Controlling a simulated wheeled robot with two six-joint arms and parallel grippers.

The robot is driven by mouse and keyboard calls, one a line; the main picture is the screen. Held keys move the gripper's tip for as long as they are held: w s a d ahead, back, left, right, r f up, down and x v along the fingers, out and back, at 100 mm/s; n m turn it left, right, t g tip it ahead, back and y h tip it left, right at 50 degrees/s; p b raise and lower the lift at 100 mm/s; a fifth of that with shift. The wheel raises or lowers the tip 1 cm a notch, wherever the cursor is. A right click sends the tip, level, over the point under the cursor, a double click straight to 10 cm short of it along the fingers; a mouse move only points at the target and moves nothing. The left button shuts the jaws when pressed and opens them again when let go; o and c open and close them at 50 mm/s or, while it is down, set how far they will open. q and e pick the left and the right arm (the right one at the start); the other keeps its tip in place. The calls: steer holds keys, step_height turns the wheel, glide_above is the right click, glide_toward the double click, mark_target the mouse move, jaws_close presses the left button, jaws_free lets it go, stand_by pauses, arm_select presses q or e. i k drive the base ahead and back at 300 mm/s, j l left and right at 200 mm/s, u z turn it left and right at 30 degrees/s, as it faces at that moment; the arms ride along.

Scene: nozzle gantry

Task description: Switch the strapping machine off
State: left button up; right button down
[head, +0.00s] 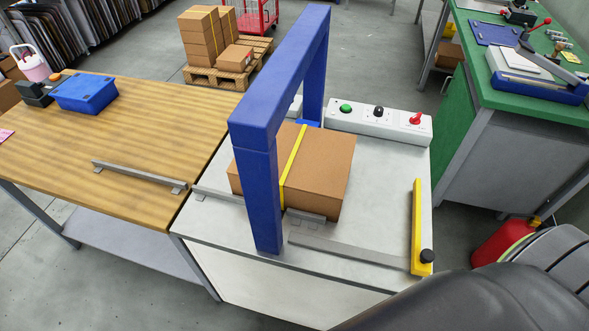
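The strapping machine (375,172) is a white table with a blue arch (264,140) standing over it. A brown carton (325,175) with a yellow strap (292,165) sits under the arch. Nothing touches the controls. Neither of my grippers is in view.
A wooden table (150,120) with a blue box (84,93) adjoins on the left. A green workbench (480,140) is at the right; a dark rounded shape covers the lower right.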

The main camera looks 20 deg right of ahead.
mark_target(415, 120)
steer(key=z, duration=1.4)
steer(key=k+l+z, duration=0.15)
steer(key=k+l, duration=0.15)
